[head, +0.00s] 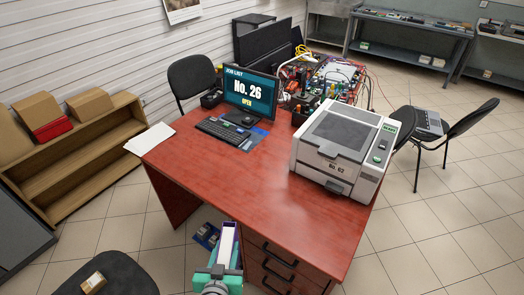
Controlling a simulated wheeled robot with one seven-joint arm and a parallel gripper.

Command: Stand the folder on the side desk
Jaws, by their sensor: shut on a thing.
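My gripper (219,270), teal and grey, is at the bottom middle of the head view, in front of the red-brown desk. It is shut on the folder (228,240), a narrow white shape with a purple edge that rises from the jaws roughly upright. The fingertips and the folder's lower end are hard to make out. A red-brown desk (215,175), which may be the side desk, fills the middle. The folder appears in front of its near edge, left of the drawers; I cannot tell whether they touch.
On the desk are a grey printer (342,148), a monitor (250,95), a keyboard (223,131) and white papers (150,138). The desk's front middle is clear. A dark chair (115,275) stands at front left. A blue item (206,236) lies low beside the folder.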

